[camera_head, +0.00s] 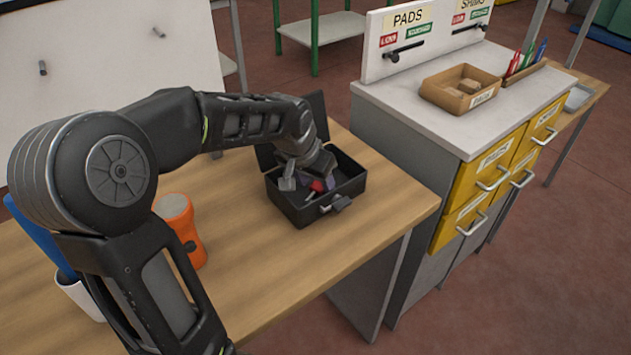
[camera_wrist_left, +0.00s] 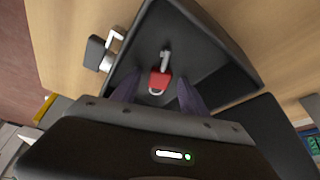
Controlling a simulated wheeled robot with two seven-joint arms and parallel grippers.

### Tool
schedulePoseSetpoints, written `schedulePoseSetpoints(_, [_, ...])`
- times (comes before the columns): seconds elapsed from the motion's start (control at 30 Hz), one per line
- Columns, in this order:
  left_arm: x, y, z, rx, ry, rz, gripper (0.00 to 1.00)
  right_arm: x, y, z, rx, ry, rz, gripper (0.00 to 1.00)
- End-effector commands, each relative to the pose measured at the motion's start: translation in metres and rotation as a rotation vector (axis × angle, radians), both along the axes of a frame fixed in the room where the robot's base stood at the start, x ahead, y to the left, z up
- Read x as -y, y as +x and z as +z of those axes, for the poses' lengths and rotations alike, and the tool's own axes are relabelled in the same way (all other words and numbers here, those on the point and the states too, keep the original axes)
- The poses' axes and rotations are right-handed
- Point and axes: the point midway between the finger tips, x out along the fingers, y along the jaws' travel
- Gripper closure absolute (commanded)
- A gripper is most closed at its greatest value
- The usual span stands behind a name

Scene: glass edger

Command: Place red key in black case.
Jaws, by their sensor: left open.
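The black case (camera_head: 306,212) stands open on the wooden table, its lid raised at the back. The red key (camera_head: 317,186) lies inside it; in the left wrist view the red key (camera_wrist_left: 160,82) rests on the dark case floor, its red head toward my gripper and its metal shaft pointing away. My left gripper (camera_wrist_left: 158,88) is open, its two purple-grey fingers apart on either side of the red head. In the head view my left gripper (camera_head: 308,184) reaches down into the case and partly hides its inside. My right gripper is out of view.
An orange cylindrical object (camera_head: 181,229) stands on the table left of the case, behind my left arm. A white cup (camera_head: 82,296) with something blue is at far left. The table (camera_head: 385,210) is clear right of the case. A cabinet with yellow drawers (camera_head: 490,175) stands beyond.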

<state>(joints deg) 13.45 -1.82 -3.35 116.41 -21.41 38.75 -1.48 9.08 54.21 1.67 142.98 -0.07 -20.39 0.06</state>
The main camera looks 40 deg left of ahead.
Motion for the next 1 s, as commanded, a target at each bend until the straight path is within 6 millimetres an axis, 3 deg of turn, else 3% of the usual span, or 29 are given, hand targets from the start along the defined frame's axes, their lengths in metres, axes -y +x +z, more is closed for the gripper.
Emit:
schedulePoseSetpoints(0.37, [0.0, -0.003, 0.012, 0.004, 0.001, 0.0, 0.48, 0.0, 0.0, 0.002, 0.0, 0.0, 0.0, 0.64])
schedulePoseSetpoints(0.8, [0.003, -0.035, 0.089, 0.004, 0.001, 0.0, 0.48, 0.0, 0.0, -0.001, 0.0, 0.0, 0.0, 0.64])
schedulePoseSetpoints(1.0, [0.005, -0.044, 0.111, 0.002, 0.0, 0.0, 0.48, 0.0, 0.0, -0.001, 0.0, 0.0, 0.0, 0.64])
